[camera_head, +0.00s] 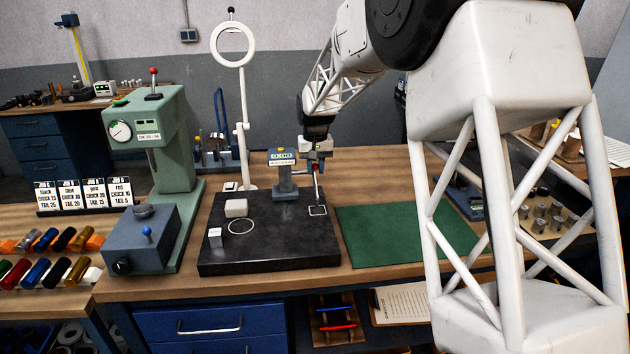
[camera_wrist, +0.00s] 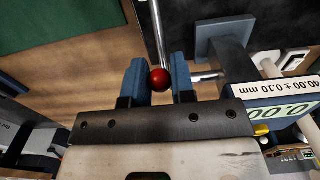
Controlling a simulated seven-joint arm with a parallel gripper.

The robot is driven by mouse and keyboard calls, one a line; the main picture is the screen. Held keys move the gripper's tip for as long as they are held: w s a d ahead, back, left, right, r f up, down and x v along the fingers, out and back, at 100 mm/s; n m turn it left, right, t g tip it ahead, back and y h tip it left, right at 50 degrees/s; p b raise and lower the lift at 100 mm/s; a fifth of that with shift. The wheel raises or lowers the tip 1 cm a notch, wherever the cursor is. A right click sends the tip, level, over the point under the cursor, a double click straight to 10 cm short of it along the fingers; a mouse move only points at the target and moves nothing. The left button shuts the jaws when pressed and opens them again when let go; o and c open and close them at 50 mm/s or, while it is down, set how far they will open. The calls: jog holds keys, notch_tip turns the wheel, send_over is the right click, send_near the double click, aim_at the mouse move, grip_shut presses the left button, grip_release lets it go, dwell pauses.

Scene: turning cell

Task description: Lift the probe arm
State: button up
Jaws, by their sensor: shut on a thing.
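The probe arm (camera_wrist: 158,30) is a thin metal rod with a red ball knob (camera_wrist: 160,79) at its end in the wrist view. My gripper (camera_wrist: 157,75) has its two blue fingers on either side of this knob and is shut on it. In the head view my gripper (camera_head: 318,150) is beside the height gauge (camera_head: 285,178), over the right part of the black surface plate (camera_head: 275,255). The gauge's display (camera_head: 281,157) reads 0.00, and in the wrist view its label (camera_wrist: 275,98) reads 40.00 ± 0.10 mm. The fingers partly hide the knob.
A white block (camera_head: 236,208) and a smaller block (camera_head: 215,237) are on the plate's left part. A white ring magnifier (camera_head: 233,45) stands behind it. A green press (camera_head: 160,140) is at left. A bare green mat (camera_head: 395,240) lies at right.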

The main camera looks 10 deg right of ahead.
jog(key=shift+w+r, duration=0.6)
dwell(0.4)
jog(key=shift+w+r, duration=0.4)
jog(key=shift+w, duration=0.1)
jog(key=shift+w+r, duration=0.1)
jog(key=shift+w, duration=0.2)
jog(key=shift+w+r, duration=0.25)
jog(key=shift+w, duration=0.3)
dwell(0.6)
